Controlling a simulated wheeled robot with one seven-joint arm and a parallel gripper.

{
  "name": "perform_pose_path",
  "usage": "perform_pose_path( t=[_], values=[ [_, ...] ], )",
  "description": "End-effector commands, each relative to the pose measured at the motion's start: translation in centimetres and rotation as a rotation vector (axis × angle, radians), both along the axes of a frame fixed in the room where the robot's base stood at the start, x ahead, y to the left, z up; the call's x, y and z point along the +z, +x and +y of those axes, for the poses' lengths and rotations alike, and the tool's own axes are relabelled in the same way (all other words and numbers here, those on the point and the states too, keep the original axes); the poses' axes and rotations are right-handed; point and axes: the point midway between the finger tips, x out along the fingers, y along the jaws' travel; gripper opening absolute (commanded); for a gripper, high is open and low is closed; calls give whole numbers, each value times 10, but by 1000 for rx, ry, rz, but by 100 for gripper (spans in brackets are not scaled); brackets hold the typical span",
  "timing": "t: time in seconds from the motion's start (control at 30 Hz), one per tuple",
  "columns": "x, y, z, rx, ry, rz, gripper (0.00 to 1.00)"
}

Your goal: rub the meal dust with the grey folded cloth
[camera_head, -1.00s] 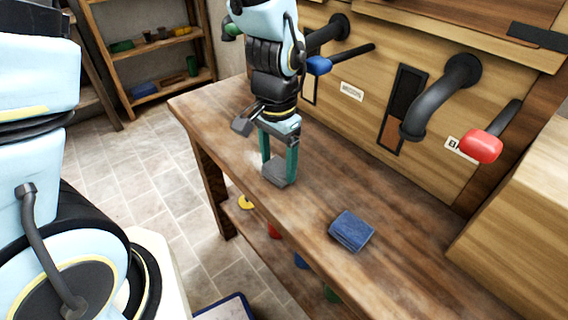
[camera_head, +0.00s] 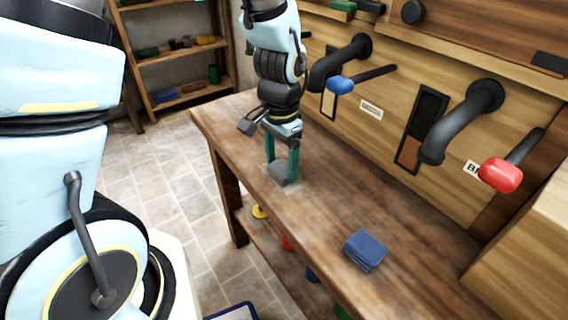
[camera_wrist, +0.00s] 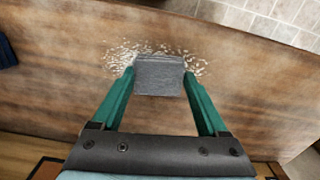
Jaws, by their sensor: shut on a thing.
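The grey folded cloth (camera_wrist: 160,76) is between the two green fingers of my gripper (camera_wrist: 160,84), which are shut on it. In the head view, my gripper (camera_head: 283,170) points down at the left part of the wooden workbench (camera_head: 330,215), with the grey cloth (camera_head: 280,174) at its fingertips, low at the bench top. The meal dust (camera_wrist: 125,54) is a patch of pale flakes on the bench. It shows around the cloth's far edge and both sides in the wrist view. The part under the cloth is hidden.
A blue folded cloth (camera_head: 365,250) lies on the bench to the right of my gripper. Pipes with a blue handle (camera_head: 341,85) and a red handle (camera_head: 500,174) stick out from the wooden wall behind. A wooden box (camera_head: 525,235) stands at the right end.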

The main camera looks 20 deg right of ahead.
Motion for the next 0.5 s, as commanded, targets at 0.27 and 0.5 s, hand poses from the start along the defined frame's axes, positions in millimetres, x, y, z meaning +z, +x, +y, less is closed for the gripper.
perform_pose_path(
  t=[0.27,0.5],
  values=[
    [2,23,5,5,1,0,32],
    [1,32,7,2,1,0,32]
  ],
)
